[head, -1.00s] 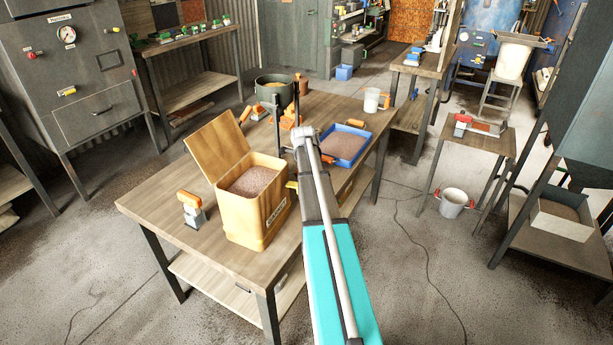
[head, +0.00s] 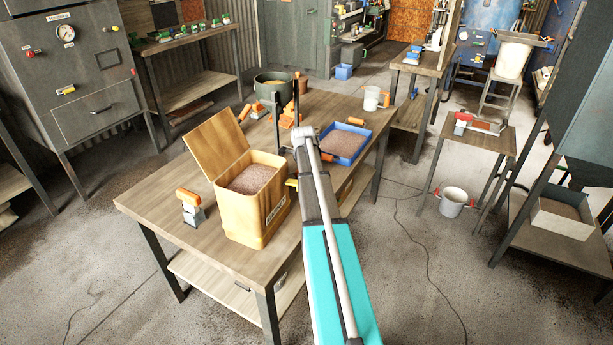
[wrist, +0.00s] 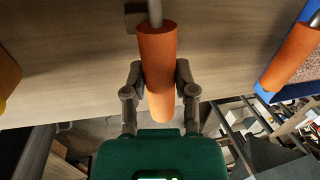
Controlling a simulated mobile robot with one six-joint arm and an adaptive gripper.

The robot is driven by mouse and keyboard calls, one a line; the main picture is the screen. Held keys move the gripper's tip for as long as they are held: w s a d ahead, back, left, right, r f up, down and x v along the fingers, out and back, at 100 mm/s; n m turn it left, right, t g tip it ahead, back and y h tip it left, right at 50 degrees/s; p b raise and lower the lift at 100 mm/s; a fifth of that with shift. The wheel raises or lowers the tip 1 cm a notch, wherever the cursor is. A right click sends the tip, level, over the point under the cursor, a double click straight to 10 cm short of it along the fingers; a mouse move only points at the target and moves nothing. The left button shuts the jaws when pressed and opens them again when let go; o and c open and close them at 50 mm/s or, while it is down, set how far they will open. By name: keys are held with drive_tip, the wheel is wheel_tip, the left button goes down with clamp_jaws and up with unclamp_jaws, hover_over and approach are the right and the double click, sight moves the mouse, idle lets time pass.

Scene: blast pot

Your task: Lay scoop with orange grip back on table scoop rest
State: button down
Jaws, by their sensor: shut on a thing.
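In the wrist view my gripper (wrist: 159,72) is shut on the orange grip of the scoop (wrist: 157,45), one finger on each side. The scoop's grey shaft runs up out of the picture, so its bowl is hidden. The grip is over the table's edge, with the wooden table (wrist: 75,70) behind it. A small brown block (wrist: 134,17) shows beside the shaft; I cannot tell whether it is the scoop rest or whether the scoop touches it. In the head view my arm covers the gripper, and the held scoop cannot be made out clearly.
A yellow bin of grit (head: 258,215) with its lid open stands at the table's front. A blue tray (head: 338,158) with another orange grip (wrist: 292,58) is to the right. A dark green pot (head: 273,88) and white mug (head: 371,98) stand farther back.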

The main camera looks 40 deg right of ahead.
drive_tip(key=shift+c, duration=1.7)
unclamp_jaws()
